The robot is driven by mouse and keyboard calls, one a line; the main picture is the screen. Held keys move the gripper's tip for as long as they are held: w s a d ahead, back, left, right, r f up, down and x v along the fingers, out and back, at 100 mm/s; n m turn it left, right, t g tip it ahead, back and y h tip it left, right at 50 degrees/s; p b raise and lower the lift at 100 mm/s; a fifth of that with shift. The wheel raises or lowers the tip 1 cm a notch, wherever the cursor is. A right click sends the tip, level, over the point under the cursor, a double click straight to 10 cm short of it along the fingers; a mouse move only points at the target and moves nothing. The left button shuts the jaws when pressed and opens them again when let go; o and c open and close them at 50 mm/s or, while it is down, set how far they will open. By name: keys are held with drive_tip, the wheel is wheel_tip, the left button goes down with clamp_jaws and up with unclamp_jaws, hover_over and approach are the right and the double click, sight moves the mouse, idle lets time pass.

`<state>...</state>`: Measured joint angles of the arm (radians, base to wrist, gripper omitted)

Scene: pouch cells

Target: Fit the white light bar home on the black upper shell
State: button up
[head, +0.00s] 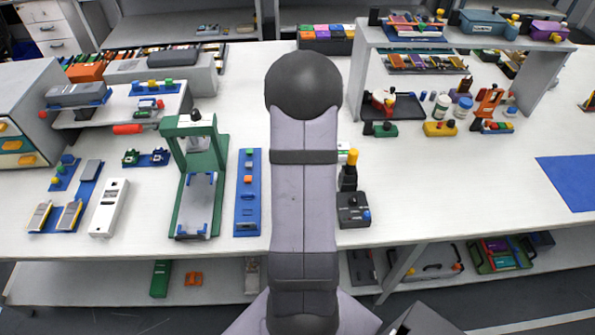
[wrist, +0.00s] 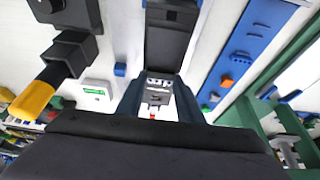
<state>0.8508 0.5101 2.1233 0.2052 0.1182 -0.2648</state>
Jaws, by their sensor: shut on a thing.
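My gripper (wrist: 158,100) shows in the wrist view as dark parts at the centre. It is shut on a small pale piece (wrist: 159,82) that looks like the white light bar, mostly hidden between the dark parts. A small red spot shows just below it. I cannot make out the black upper shell for certain; a dark block (wrist: 170,35) lies just above the held piece in the wrist view. Whether they touch, I cannot tell. In the head view my own arm hides the gripper and the work spot.
A blue strip with small parts (head: 241,217) and a green frame (head: 220,160) stand left of my arm. A black base with a blue knob (head: 350,212) and a yellow-topped black post (head: 348,178) stand close on the right.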

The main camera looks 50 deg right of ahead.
drive_tip(key=shift+f+b, duration=0.4)
drive_tip(key=o, duration=1.1)
drive_tip(key=shift+c, duration=0.2)
drive_tip(key=shift+r, duration=0.1)
drive_tip(key=shift+b+v, duration=0.3)
drive_tip(key=shift+v, duration=3.3)
